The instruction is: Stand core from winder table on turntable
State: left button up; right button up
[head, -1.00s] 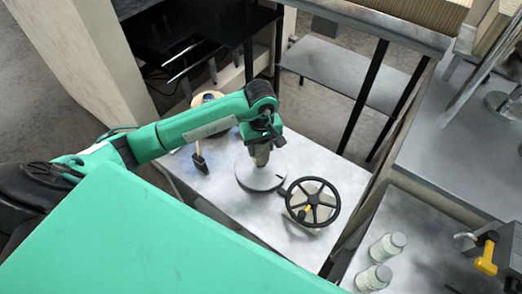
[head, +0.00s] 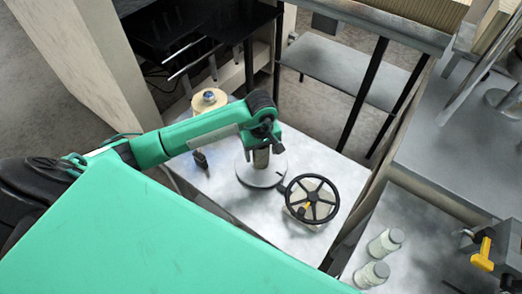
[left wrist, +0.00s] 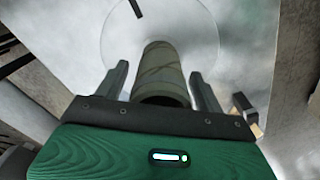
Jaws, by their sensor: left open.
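The core (head: 261,158) is a dull olive-brown cylinder standing upright on the turntable (head: 251,181), a round pale grey disc on the metal table. In the left wrist view the core (left wrist: 163,75) rises from the disc (left wrist: 195,35) and lies between my two dark fingers. My left gripper (left wrist: 159,73) is open, with a visible gap between the core and each finger. In the head view my left gripper (head: 263,148) is above the disc at the core's top, its fingers partly hidden. My right gripper is in neither view.
A black handwheel (head: 312,198) stands right of the turntable. A cream flanged spool (head: 209,98) and a dark-headed tool (head: 201,160) are at left. Two pale bottles (head: 384,243) and a yellow-handled clamp (head: 482,252) are at right. The table's far right part is clear.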

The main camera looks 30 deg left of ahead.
pick_arm(q)
jog(key=shift+r+p, duration=0.25)
jog(key=shift+p, duration=0.1)
notch_tip(320, 180, up, 11)
jog(key=b, duration=0.5)
jog(key=shift+f, duration=0.2)
jog(key=shift+r, duration=0.6)
jog(key=shift+f, duration=0.1)
